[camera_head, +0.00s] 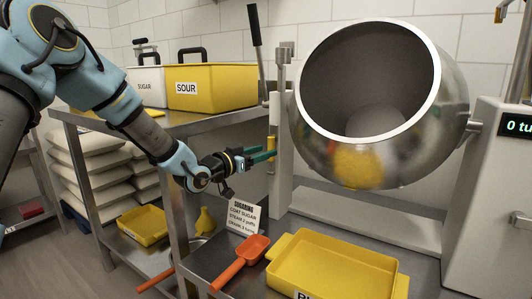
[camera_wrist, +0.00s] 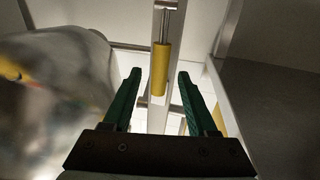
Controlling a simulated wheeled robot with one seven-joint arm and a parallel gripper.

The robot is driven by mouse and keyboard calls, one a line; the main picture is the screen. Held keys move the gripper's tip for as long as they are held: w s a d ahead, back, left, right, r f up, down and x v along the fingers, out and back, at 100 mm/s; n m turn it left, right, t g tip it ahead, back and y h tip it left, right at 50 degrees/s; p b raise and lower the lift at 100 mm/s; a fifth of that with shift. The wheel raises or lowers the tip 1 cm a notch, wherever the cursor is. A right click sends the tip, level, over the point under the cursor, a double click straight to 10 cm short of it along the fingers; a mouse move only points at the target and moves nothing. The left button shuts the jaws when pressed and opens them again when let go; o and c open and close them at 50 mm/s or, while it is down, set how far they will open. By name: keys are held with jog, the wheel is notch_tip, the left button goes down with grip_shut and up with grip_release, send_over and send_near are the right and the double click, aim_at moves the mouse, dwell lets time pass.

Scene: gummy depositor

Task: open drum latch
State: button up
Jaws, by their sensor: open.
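The steel drum (camera_head: 455,85) hangs tilted on its stand, with its round mouth facing forward. A latch with a yellow grip (camera_head: 271,146) is on the upright post left of the drum. In the wrist view the yellow grip (camera_wrist: 159,70) hangs on a thin metal rod. My gripper (camera_head: 268,156) is at the post, close to the yellow grip. In the wrist view my gripper's green fingers (camera_wrist: 160,75) are apart, one on each side of the grip in the picture. I cannot tell whether they touch it or how far in front it lies.
A black-handled lever (camera_head: 254,25) rises beside the post. Yellow SOUR (camera_head: 215,87) and white SUGAR (camera_head: 146,88) bins stand on the left table. Below are a yellow tray (camera_head: 335,265), an orange scoop (camera_head: 240,262) and a SUGARING card (camera_head: 243,214). A display box (camera_head: 490,190) stands at right.

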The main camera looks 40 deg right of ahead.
jog(key=shift+d, duration=0.85)
grip_shut()
dwell(0.9)
